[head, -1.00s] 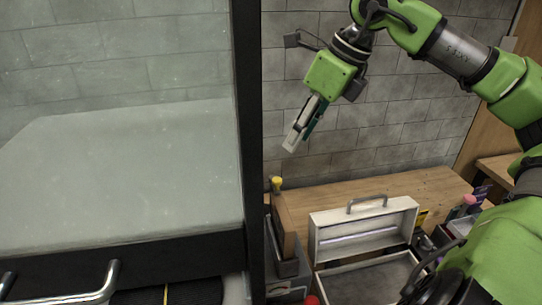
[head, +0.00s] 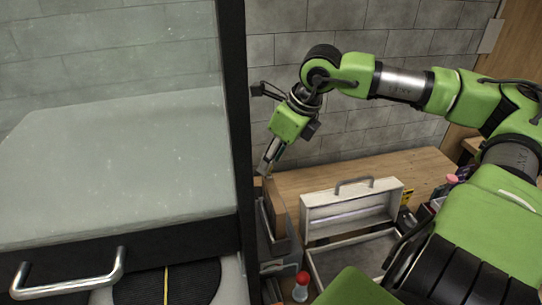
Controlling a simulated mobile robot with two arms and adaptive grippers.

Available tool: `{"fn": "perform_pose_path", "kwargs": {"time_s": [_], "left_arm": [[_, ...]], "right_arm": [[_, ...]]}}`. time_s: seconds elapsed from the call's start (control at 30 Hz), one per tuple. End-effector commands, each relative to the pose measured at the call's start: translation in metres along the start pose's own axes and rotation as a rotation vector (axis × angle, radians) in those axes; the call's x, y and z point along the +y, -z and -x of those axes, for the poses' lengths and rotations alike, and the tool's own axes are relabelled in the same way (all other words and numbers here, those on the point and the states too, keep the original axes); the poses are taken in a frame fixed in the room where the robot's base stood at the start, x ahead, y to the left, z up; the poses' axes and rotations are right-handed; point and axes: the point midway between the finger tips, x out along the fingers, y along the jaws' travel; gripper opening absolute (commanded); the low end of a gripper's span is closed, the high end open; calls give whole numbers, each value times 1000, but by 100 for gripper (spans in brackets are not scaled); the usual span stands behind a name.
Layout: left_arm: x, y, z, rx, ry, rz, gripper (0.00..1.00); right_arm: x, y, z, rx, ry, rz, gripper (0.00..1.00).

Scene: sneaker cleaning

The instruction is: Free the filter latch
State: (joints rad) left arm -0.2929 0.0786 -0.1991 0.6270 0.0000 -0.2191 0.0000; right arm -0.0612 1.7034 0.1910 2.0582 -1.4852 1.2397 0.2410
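My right gripper (head: 267,160) points down and left, just above the top of a narrow wooden-sided unit with dark parts (head: 272,215), beside the black post. Its fingers show nearly edge-on, so I cannot tell whether they are open or shut. No latch can be clearly made out in the head view. The small yellow-topped part that stood on this unit is hidden now behind or under the fingertips. I cannot tell whether the fingers touch it. My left gripper is not in view.
A glass-fronted cabinet with a black frame (head: 234,120) and a metal handle (head: 70,275) fills the left. An open white case (head: 352,212) stands on the wooden bench (head: 415,170). A red-capped bottle (head: 301,287) stands in front. A grey block wall is behind.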

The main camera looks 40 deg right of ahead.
Motion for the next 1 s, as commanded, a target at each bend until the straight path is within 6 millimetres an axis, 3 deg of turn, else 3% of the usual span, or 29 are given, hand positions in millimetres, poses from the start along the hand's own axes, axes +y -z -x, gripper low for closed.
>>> {"fn": "perform_pose_path", "kwargs": {"time_s": [0.43, 0.57, 1.0], "left_arm": [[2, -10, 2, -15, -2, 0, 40], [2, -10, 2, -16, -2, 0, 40], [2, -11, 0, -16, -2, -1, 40]], "right_arm": [[0, 0, -7, 0, 0, 0, 32], [0, 0, -7, 0, 0, 0, 1], [-3, 1, -6, -4, -17, 41, 0]]}}
